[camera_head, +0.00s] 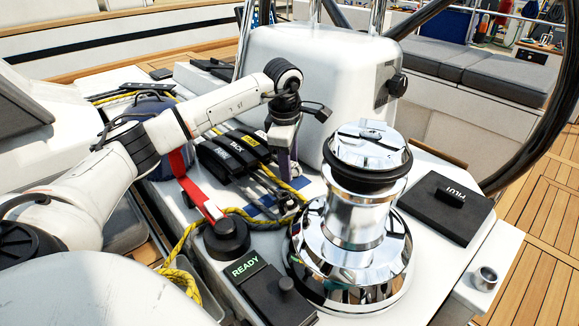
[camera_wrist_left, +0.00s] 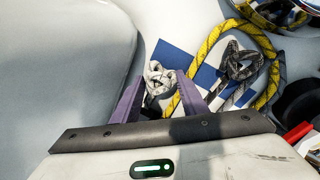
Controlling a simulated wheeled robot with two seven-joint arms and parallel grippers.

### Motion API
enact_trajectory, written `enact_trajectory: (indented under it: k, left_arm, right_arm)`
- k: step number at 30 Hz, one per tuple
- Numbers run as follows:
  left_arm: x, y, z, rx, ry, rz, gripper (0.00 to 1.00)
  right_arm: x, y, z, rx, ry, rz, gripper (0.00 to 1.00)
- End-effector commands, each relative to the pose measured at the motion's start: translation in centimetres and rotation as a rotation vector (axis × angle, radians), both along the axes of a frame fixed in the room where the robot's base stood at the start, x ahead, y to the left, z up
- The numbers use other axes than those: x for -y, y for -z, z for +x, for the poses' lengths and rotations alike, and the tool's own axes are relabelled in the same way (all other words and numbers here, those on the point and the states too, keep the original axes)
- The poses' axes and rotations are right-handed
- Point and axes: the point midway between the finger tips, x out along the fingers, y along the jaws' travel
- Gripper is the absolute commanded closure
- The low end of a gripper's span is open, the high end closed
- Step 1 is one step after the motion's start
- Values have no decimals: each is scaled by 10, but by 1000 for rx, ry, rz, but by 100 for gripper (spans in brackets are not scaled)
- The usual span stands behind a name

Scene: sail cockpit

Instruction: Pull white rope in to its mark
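The white rope's knotted end (camera_wrist_left: 160,78) shows in the left wrist view, on the pale deck beside a blue patch (camera_wrist_left: 174,54). My left gripper (camera_wrist_left: 160,92) has its two purple fingers apart, with the white knot between and just beyond their tips. I cannot tell whether the fingers touch it. In the head view the left gripper (camera_head: 286,172) points down behind the winch (camera_head: 356,215) and hides the white rope. A yellow rope (camera_wrist_left: 207,45) runs close by the right-hand finger, and a grey knotted rope (camera_wrist_left: 240,68) lies right of it. My right gripper is not in view.
Black rope clutches (camera_head: 222,157) stand left of the gripper, with a red lever (camera_head: 196,194) beside them. A black box with a lit READY display (camera_head: 246,267) sits in front. A white console (camera_head: 310,75) rises behind. A PILOT box (camera_head: 446,206) lies right.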

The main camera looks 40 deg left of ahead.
Motion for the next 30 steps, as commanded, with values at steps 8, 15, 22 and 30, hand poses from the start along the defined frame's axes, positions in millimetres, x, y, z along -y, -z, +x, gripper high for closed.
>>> enact_trajectory:
  k: [8,15,22,30]
  left_arm:
    - [-1,6,1,0,0,0,61]
    - [0,5,1,0,0,-1,88]
    - [4,4,1,0,1,-1,100]
    - [59,2,-4,-2,8,-5,100]
  right_arm:
    - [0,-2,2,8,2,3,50]
    - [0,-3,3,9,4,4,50]
    - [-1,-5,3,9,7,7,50]
    - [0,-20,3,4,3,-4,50]
